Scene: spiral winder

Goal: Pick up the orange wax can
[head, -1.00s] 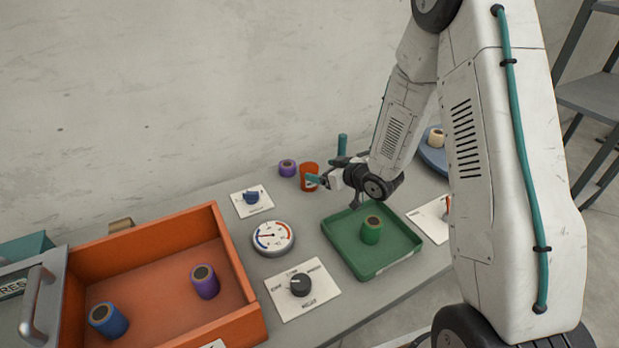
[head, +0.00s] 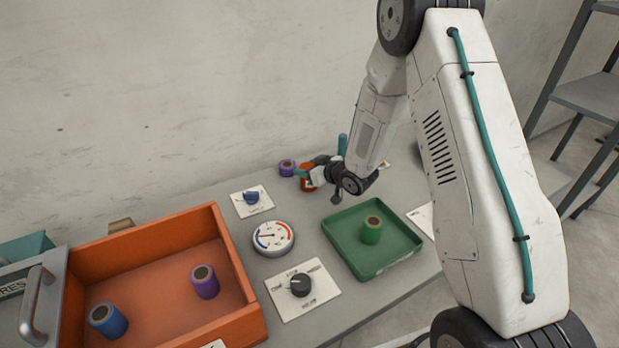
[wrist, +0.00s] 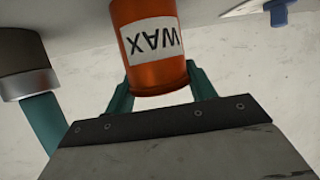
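The orange wax can (head: 307,184) stands upright on the grey table near the wall, partly hidden behind my gripper. In the wrist view the can (wrist: 155,60) appears upside down, its white label reading WAX, its far part cut off by the top edge. My gripper (head: 312,168) is at the can in the head view. Its two teal fingers (wrist: 160,80) show one on each side of the can, close to its sides. The fingers look open around it; whether they touch it is hard to tell.
A purple spool (head: 287,167) stands close left of the can. A teal upright post (head: 342,146) is right beside my gripper. A green tray (head: 385,262) holds a green spool (head: 372,229). A blue knob (head: 251,197), a gauge (head: 273,238) and an orange drawer (head: 240,275) lie left.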

